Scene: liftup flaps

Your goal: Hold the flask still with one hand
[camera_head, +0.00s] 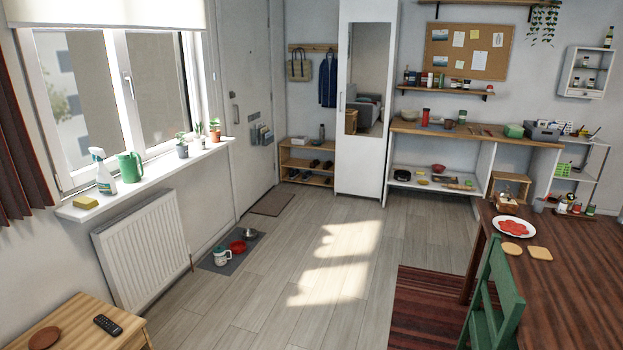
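Neither of my grippers shows in the head view. I cannot tell for sure which thing is the flask. A small red upright flask-like container (425,117) stands on the far wooden counter (401,127). A slim grey bottle-like thing (321,132) stands on top of the shoe rack (304,152) by the door. Both are far off and too small for detail. Nothing touches either of them that I can see.
A dark wooden table (570,290) with a plate of red food (513,227) and a green chair (492,300) stands at the right. A side table (75,325) with a remote (107,325) is at the lower left. The middle floor (290,270) is clear.

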